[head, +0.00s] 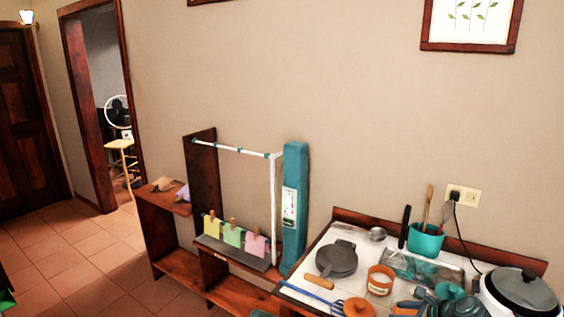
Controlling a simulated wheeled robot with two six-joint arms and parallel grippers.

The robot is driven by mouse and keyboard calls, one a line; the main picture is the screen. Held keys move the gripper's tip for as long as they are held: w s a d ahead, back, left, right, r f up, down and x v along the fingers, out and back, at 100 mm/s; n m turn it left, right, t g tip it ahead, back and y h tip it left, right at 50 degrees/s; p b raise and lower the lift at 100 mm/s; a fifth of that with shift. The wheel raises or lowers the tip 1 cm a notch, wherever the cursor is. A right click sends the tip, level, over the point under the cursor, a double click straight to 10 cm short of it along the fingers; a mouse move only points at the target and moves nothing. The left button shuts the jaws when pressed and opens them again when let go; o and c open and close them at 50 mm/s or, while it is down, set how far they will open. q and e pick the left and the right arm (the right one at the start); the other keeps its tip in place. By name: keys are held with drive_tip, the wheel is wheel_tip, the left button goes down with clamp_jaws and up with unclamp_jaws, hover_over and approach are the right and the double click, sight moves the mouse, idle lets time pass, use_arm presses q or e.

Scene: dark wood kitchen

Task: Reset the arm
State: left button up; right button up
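My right gripper (432,299) seems to be among the dark teal shapes at the bottom edge, over the front of the white-topped counter. It is small and cut off by the frame, so I cannot tell its fingers from the nearby items or whether it is open. I see nothing clearly held. My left gripper does not show.
The counter (318,258) holds a grey waffle iron (337,260), an orange jar (380,280), a teal utensil cup (425,240), a metal grater and a white cooker (520,292). A wooden shelf (205,190) stands left. Tiled floor (75,262) is open farther left.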

drive_tip(key=s+a+f+n+g, duration=0.2)
drive_tip(key=a+n+g, duration=0.1)
drive_tip(key=a+n, duration=0.4)
drive_tip(key=s+a+f+n+g, duration=0.2)
drive_tip(key=a+f+n, duration=0.15)
drive_tip(key=a, duration=0.45)
drive_tip(key=s+a+f+n+g+h, duration=0.2)
drive_tip(key=s+a+n+h, duration=0.4)
drive_tip(key=s+a+n, duration=0.6)
drive_tip(key=n+g, duration=0.1)
drive_tip(key=n, duration=0.5)
drive_tip(key=shift+n+g, duration=0.35)
drive_tip(key=shift+g, duration=0.05)
